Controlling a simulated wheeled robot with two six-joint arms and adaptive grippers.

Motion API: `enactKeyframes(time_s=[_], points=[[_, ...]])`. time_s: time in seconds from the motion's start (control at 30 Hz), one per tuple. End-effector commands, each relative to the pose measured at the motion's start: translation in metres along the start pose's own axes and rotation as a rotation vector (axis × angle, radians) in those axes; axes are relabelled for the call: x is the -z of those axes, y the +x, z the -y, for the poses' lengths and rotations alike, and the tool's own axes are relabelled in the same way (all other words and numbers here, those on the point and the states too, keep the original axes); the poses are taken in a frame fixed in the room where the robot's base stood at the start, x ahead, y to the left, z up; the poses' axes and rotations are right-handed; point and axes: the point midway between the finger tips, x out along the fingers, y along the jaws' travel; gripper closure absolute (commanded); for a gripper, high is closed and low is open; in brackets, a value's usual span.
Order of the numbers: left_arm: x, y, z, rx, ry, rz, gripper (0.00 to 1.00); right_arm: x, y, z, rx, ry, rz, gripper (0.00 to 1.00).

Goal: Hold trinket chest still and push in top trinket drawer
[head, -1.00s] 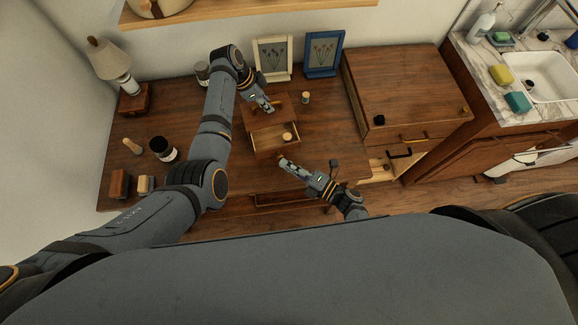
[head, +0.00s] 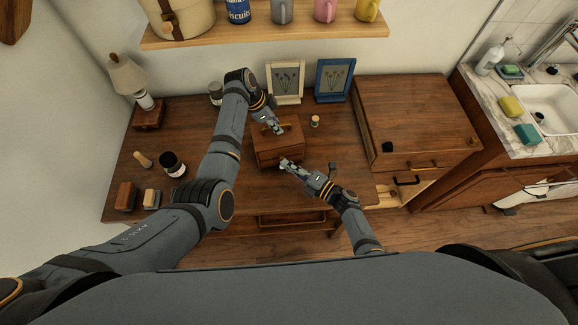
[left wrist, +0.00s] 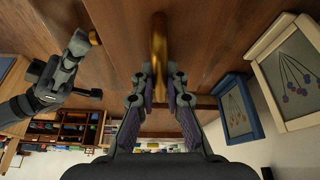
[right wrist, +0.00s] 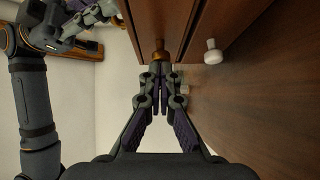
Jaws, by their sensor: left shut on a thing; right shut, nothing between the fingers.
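The trinket chest (head: 284,151) is a small brown wooden box on the table, with a gold handle (left wrist: 159,45) on top. My left gripper (head: 279,130) is shut on that handle; the left wrist view shows the handle between its fingers. The top trinket drawer is flush with the chest front, as far as the head view shows. My right gripper (head: 284,163) is shut and empty, its tips at the drawer's gold knob (right wrist: 160,55) in the right wrist view. The drawer's inside is hidden.
A small cork-topped jar (head: 315,121) stands right of the chest. Two picture frames (head: 333,80) stand behind it. A larger wooden cabinet (head: 415,115) is to the right. A dark jar (head: 173,164) and wooden blocks (head: 126,195) are at the left.

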Motion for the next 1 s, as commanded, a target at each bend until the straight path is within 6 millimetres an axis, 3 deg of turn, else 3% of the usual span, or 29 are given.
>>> enactKeyframes(time_s=[0.23, 0.4, 0.6, 0.97, 1.0], points=[[-0.001, 0.004, -0.004, -0.012, -0.002, 0.001, 1.0, 0.03, -0.036, 0.002, 0.005, 0.001, -0.001, 1.0], [-0.002, 0.004, -0.004, -0.012, -0.002, 0.002, 1.0, 0.029, -0.082, 0.002, 0.005, 0.0, -0.003, 1.0], [-0.002, 0.004, -0.004, -0.011, -0.002, 0.002, 1.0, 0.028, -0.117, 0.002, 0.003, 0.001, -0.003, 1.0], [-0.001, 0.003, -0.003, -0.01, -0.001, 0.001, 1.0, 0.028, -0.128, 0.001, 0.001, 0.001, -0.002, 1.0], [-0.001, 0.003, -0.003, -0.009, -0.001, 0.001, 0.87, 0.028, -0.128, 0.001, 0.001, 0.001, -0.002, 1.0]])
